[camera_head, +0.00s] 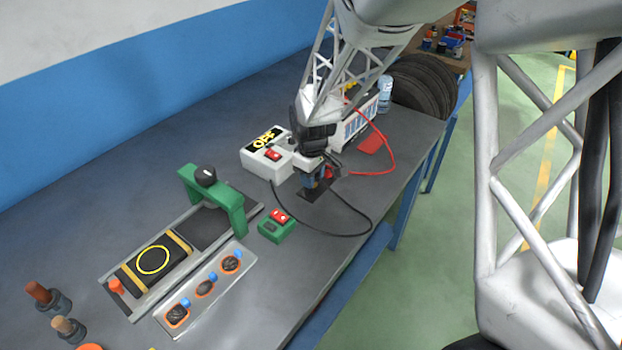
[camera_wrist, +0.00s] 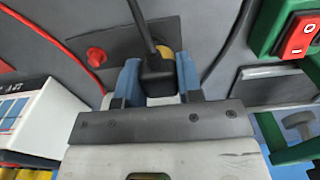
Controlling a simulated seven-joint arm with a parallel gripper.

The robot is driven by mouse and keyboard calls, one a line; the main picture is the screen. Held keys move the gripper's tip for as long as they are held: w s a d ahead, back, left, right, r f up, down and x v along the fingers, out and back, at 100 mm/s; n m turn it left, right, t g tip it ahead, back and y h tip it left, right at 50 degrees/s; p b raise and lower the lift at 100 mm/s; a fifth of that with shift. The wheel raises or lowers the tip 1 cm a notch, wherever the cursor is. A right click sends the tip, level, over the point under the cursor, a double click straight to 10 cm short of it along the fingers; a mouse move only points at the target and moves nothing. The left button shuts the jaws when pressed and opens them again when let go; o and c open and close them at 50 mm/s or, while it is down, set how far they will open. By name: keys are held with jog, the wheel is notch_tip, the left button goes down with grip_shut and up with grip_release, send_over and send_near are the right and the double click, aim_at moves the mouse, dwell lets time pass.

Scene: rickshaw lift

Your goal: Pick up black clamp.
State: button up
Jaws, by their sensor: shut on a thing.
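The black clamp (camera_wrist: 156,72) sits between the two blue fingertips of my gripper (camera_wrist: 157,82) in the wrist view. My gripper is shut on it. A black cable (camera_wrist: 139,22) runs from its top. In the head view my gripper (camera_head: 317,178) is low over a dark plate (camera_head: 306,194) on the bench, and the clamp is mostly hidden by the fingers. I cannot tell whether the clamp touches the plate.
A white box with a red switch (camera_head: 273,154) stands behind my gripper, with a white-and-blue unit (camera_head: 358,122) and red cable (camera_head: 393,160) beside it. A green switch box (camera_head: 277,226) and green arch (camera_head: 231,207) stand nearer. The bench's right edge is close.

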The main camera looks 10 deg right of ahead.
jog(key=s, duration=0.5)
jog(key=s+d+r, duration=0.1)
jog(key=s, duration=0.3)
jog(key=s+d, duration=0.1)
jog(key=s, duration=0.4)
jog(key=shift+s+r, duration=0.2)
jog(key=shift+s, duration=0.15)
jog(key=shift+w, duration=0.1)
jog(key=w+d+r, duration=0.5)
jog(key=w+d, duration=0.2)
jog(key=w, duration=0.9)
jog(key=w+d+r, duration=0.6)
jog(key=w+d, duration=0.2)
jog(key=w, duration=0.8)
jog(key=w+d+r, duration=0.5)
jog(key=w+d, duration=0.3)
jog(key=w, duration=0.8)
jog(key=shift+w+r, duration=0.2)
jog(key=shift+r, duration=0.05)
jog(key=shift+f, duration=0.2)
jog(key=shift+f, duration=2.1)
